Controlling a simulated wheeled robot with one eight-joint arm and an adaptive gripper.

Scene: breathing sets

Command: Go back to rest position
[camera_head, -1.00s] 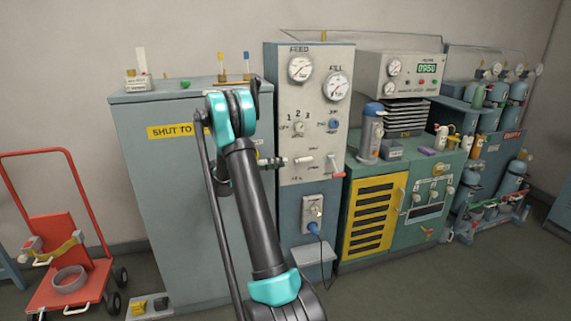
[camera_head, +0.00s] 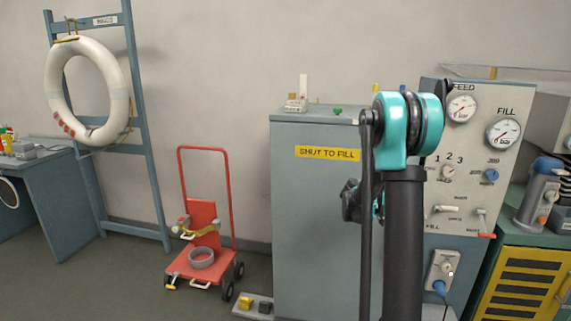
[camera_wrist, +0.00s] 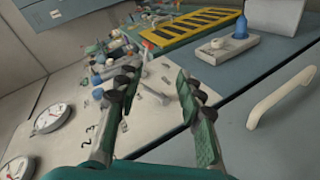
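My gripper (camera_wrist: 160,115) shows in the wrist view with its two fingers apart and nothing between them. In the head view only a small part of my gripper (camera_head: 352,200) shows beside my arm, in front of the grey cabinet (camera_head: 315,220). The rest is hidden behind my arm. The wrist view looks toward the feed panel (camera_wrist: 75,110), rolled sideways, with its gauges at the lower left and the cabinet's white handle (camera_wrist: 283,97) at the right. I cannot tell how far the fingers are from the panel.
The gauge panel (camera_head: 470,150) stands right of my arm, with the green and yellow-slatted cabinet (camera_head: 545,240) beyond it. A red hand cart (camera_head: 212,235) and a foot pedal box (camera_head: 262,306) are on the floor. A life ring (camera_head: 60,95) hangs on a blue rack. Floor at left is open.

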